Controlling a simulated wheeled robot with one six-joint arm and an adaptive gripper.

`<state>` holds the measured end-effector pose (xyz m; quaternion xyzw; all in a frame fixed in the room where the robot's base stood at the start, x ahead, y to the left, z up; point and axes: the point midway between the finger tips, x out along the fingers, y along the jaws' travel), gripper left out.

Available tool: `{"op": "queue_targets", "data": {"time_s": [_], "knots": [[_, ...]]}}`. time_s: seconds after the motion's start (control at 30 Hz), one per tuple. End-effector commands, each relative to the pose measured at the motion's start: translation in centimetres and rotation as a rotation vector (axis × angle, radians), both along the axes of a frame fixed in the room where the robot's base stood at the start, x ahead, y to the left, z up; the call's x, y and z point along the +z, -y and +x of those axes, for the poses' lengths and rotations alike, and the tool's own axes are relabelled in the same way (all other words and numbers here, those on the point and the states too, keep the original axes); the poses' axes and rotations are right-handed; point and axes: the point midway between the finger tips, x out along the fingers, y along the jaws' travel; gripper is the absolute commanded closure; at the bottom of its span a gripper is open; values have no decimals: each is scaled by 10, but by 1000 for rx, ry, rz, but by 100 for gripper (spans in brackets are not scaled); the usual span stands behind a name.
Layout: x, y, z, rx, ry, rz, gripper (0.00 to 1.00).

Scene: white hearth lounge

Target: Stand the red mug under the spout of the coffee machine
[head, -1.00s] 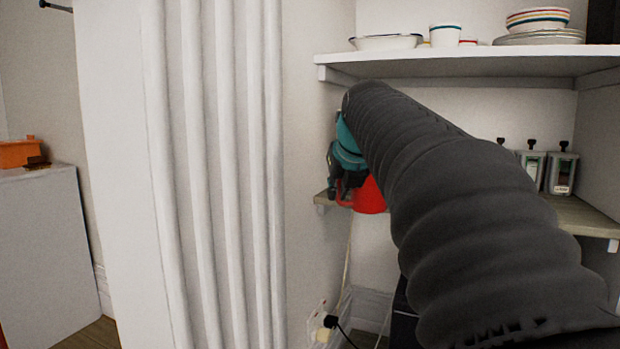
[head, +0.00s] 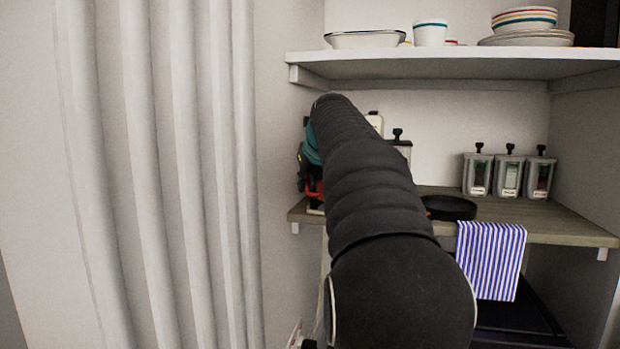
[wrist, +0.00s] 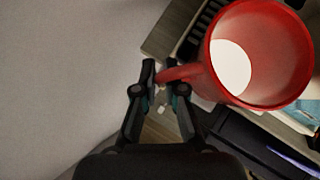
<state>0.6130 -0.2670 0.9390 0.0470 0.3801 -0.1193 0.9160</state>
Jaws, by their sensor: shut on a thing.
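The red mug (wrist: 278,55) hangs at my gripper in the wrist view, its mouth towards the camera and its handle pointing left. My gripper (wrist: 161,76) is shut on the handle. In the head view, a red bit of the mug (head: 316,188) shows beside my gripper (head: 306,172), at the left end of the wooden shelf. My arm covers most of the mug there. I cannot make out the coffee machine or its spout for sure; my arm hides that part of the shelf. A dark ribbed surface (wrist: 203,25) lies beyond the mug in the wrist view.
The wooden shelf (head: 560,219) carries a black pan (head: 450,207) and several lidded jars (head: 508,172). A striped towel (head: 491,262) hangs over its front edge. A white upper shelf (head: 450,66) with dishes is above. A ribbed white column (head: 160,170) stands left.

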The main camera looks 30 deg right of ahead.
Motion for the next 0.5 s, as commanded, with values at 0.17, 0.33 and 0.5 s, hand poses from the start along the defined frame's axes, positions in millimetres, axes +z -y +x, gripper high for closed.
{"op": "queue_targets", "data": {"time_s": [0.17, 0.33, 0.5], "knots": [[2, 16, 16, 1, 3, -2, 100], [2, 23, 22, 1, 3, -2, 100], [2, 39, 36, 1, 1, -2, 100]]}}
